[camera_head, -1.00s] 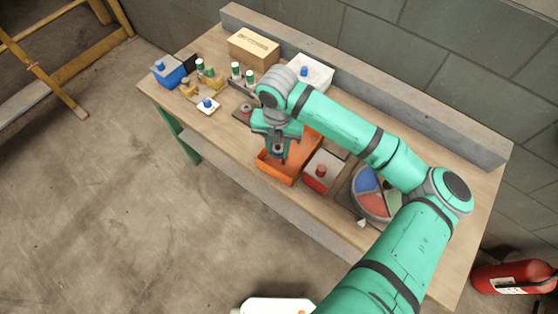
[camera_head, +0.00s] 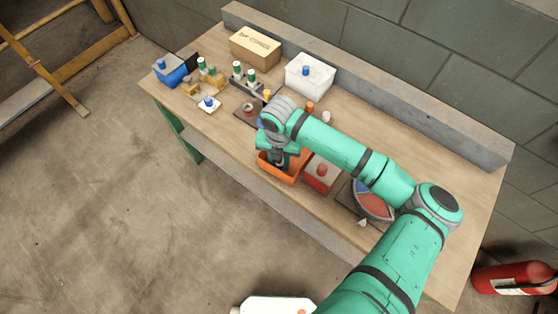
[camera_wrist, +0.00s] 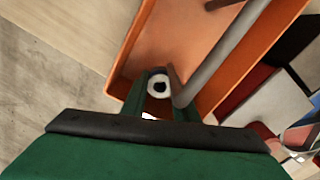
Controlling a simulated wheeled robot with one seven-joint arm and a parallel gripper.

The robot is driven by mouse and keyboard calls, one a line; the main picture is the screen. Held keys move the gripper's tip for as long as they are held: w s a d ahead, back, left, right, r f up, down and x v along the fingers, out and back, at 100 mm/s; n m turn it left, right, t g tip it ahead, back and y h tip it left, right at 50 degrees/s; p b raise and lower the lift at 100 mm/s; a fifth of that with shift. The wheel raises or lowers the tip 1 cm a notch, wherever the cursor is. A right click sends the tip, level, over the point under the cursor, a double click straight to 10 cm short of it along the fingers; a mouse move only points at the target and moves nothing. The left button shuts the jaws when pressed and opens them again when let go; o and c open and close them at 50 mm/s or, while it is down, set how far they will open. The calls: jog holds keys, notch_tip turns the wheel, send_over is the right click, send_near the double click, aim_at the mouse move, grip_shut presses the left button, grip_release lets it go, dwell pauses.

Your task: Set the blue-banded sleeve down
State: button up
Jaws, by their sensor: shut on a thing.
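My gripper (camera_head: 277,163) is down inside the orange tray (camera_head: 296,178), near the tray's left end, and mostly hides what it holds. In the wrist view, the tray (camera_wrist: 128,62) fills the upper middle. There, my gripper (camera_wrist: 166,92) is shut on a small white sleeve (camera_wrist: 152,79), seen end-on as a white ring with a dark hole. Its blue band does not show. I cannot tell whether the sleeve touches the tray floor.
A grey rod (camera_wrist: 228,47) runs diagonally across the tray beside the sleeve. A box with a red knob (camera_head: 321,171) stands close to the tray's right. A round sectioned dish (camera_head: 374,205) is farther right. A white box (camera_head: 309,76) stands behind.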

jog(key=o, duration=1.1)
jog(key=shift+f, duration=0.1)
jog(key=shift+o, duration=0.2)
